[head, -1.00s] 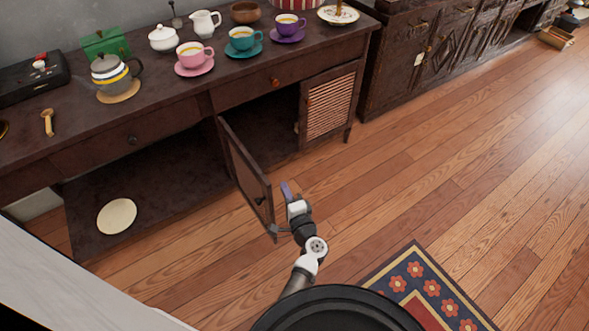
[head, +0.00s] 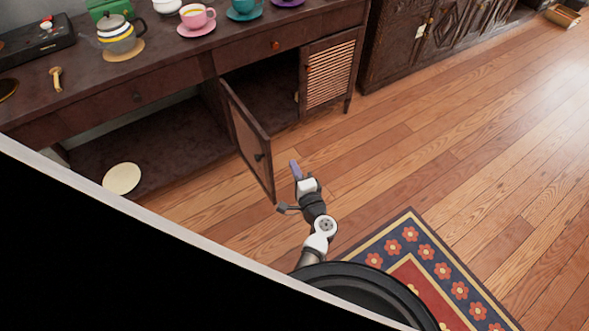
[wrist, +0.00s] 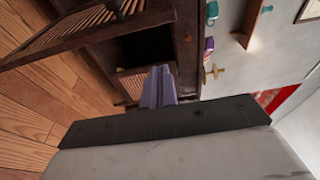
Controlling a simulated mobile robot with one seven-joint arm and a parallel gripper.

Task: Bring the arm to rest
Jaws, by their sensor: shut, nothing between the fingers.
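My gripper (head: 296,170) is in the head view, low over the wooden floor, just right of the open cabinet door. Its purple fingers are together and hold nothing. In the wrist view the shut fingers (wrist: 158,88) point toward the cabinet front. The open cabinet door (head: 247,138) stands out from the sideboard (head: 190,80). A clear strip of floor shows between the door and the fingers in the head view. My arm runs from the bottom of the head view up to the gripper.
A striped teapot (head: 118,36), a pink cup (head: 196,17) and a teal cup (head: 243,7) stand on the sideboard. A pale round disc (head: 122,178) lies on the lower shelf. A patterned rug (head: 420,262) lies at the lower right. Floor to the right is clear.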

